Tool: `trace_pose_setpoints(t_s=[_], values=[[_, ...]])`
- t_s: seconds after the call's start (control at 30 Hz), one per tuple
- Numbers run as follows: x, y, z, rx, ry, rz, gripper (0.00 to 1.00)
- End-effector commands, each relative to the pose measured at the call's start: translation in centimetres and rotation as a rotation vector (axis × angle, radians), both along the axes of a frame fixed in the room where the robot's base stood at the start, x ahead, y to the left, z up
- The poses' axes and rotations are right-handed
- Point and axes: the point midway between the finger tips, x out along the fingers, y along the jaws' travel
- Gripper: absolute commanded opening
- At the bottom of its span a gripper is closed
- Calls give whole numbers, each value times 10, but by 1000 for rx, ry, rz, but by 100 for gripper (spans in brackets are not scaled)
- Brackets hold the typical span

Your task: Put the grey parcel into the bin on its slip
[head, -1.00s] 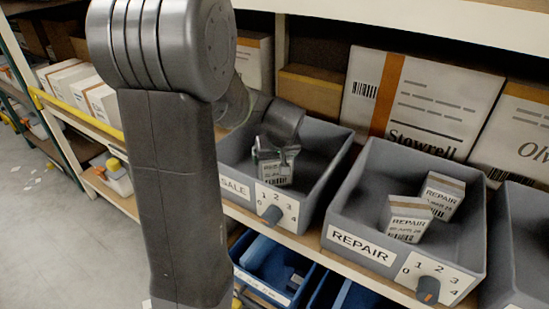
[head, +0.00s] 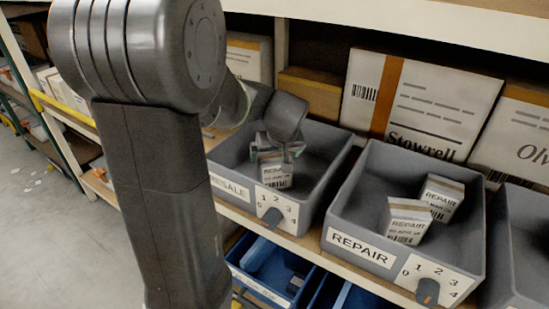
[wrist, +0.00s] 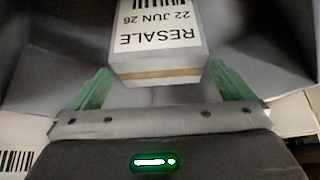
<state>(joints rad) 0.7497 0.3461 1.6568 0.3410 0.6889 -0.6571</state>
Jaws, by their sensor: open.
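A small parcel (head: 277,176) with a white label is in the grey RESALE bin (head: 225,188), near its front wall. In the wrist view the parcel (wrist: 160,45) shows its label, "RESALE 22 JUN 26", and a greyish body with a tan band. My gripper (head: 277,152) is over the bin at the parcel's upper part. In the wrist view my gripper (wrist: 160,90) is open, with green fingers on either side of the parcel's near end and gaps beside it. Whether the parcel rests on the bin floor is hard to tell.
The grey REPAIR bin (head: 338,215) stands to the right with two labelled parcels (head: 408,220). Both bins have number dials in front. Large cartons (head: 420,100) stand behind. Blue bins (head: 265,270) are on the shelf below. A shelf board (head: 340,5) runs above.

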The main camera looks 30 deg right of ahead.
Motion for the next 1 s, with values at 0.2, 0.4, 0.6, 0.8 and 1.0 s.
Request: trace_pose_setpoints(t_s=[0.2,0.4,0.6,0.8,1.0], values=[[-22,7,42,-3,-3,-1,100],[-35,10,64,-2,-1,-1,100],[-38,12,70,0,0,0,100],[-38,12,70,0,0,0,100],[-35,11,62,1,1,0,100]])
